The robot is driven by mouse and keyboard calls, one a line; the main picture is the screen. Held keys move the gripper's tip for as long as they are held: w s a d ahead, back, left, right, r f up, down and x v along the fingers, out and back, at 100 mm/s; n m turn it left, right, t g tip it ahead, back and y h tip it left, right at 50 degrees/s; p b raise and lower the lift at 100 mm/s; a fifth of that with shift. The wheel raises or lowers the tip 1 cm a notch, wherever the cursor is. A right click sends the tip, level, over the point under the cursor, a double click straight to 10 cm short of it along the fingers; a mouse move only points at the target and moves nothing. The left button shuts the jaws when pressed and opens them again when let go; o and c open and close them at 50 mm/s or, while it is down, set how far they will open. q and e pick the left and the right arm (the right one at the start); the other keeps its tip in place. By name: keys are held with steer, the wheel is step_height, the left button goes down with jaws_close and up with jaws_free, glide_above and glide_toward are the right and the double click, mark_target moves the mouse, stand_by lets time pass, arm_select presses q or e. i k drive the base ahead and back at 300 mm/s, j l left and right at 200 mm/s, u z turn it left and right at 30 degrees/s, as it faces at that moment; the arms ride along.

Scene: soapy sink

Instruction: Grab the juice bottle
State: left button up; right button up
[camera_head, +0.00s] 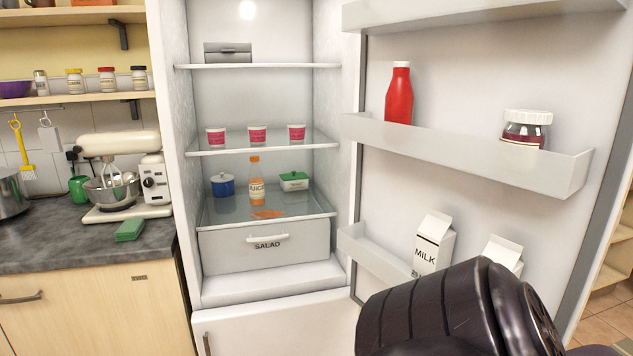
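The juice bottle (256,184) has an orange cap and an orange label marked with the word JUICE. It stands upright on the lower glass shelf (300,212) of the open fridge. An orange patch lies on the shelf in front of it. A black, rounded part of one of my arms fills the bottom right, in front of the fridge door. I see no gripper fingers in this view, and nothing of mine touches the bottle.
A blue pot (223,186) stands left of the bottle and a green-lidded tub (294,182) right of it. Three pink cups stand one shelf above. The open door (480,190) holds a ketchup bottle (399,95), a jar (526,130) and milk cartons (433,243). A counter is left.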

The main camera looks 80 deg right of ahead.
mark_target(256, 181)
steer(key=z, duration=2)
steer(key=i+j+u, duration=0.15)
steer(key=i, duration=0.45)
